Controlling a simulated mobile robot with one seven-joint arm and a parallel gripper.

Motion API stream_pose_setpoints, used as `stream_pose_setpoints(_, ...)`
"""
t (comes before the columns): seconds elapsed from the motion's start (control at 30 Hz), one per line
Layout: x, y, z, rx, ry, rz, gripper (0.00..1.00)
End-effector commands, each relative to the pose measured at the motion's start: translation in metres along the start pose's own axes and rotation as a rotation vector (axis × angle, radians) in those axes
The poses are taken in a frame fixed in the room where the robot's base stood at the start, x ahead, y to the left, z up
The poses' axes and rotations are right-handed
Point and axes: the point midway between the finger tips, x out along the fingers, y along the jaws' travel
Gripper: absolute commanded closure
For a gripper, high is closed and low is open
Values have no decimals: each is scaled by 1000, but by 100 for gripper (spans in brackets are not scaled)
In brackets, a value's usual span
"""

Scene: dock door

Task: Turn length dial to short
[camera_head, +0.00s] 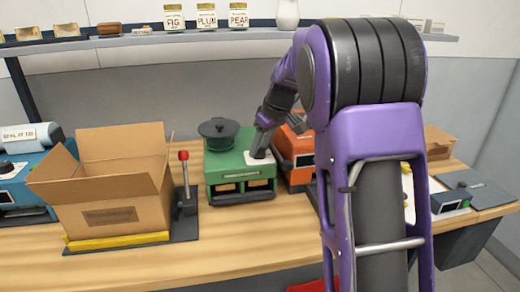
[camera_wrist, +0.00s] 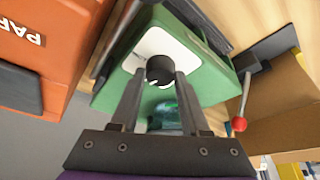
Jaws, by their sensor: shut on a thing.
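The green machine (camera_head: 224,172) stands on the wooden bench in the head view, with a dark round reel on top and two lit windows low on its front. It also shows in the wrist view (camera_wrist: 213,83). Its black dial (camera_wrist: 159,68) sits on a white plate (camera_wrist: 140,50) in the wrist view. My gripper (camera_wrist: 160,77) is shut on the dial, one finger on each side. In the head view my gripper (camera_head: 262,148) reaches down to the white plate and hides the dial. The marks around the dial are too small or hidden to read.
An orange machine (camera_head: 298,155) stands close at the right of the green one. A red-knobbed lever (camera_head: 184,157) and an open cardboard box (camera_head: 120,205) are at the left. A shelf (camera_head: 200,39) with jars runs above. The front bench is mostly clear.

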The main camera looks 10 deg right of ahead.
Motion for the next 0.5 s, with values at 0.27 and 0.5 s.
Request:
stream_pose_setpoints(0.27, 0, 2, 1, -134, -1, -57, 100)
stream_pose_setpoints(0.5, 1, 2, 1, -188, -2, -79, 100)
